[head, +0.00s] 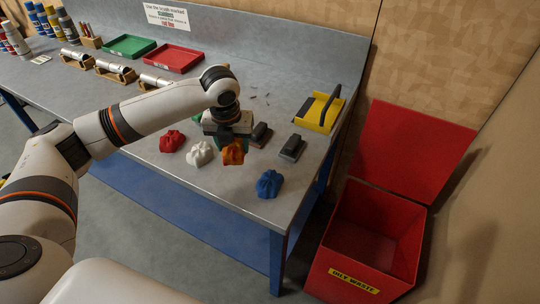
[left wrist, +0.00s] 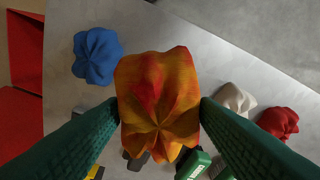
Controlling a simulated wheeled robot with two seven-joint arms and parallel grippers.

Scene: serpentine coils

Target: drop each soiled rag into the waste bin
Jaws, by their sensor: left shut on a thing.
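My left gripper (head: 232,135) is shut on the orange rag (head: 233,153), at or just above the bench top. In the left wrist view the orange rag (left wrist: 158,100) sits between the two green fingers. A white rag (head: 200,153) and a red rag (head: 172,141) lie to its left in the head view. A blue rag (head: 269,184) lies near the bench's front right corner. The red waste bin (head: 352,262), labelled "OILY WASTE", stands on the floor right of the bench with its lid (head: 412,150) open. Its visible inside looks empty. My right gripper is not in view.
Two dark brushes or blocks (head: 292,148) lie right of the gripper. Green (head: 129,47) and red (head: 173,58) trays, metal cylinders on wooden holders (head: 115,71) and bottles stand further left.

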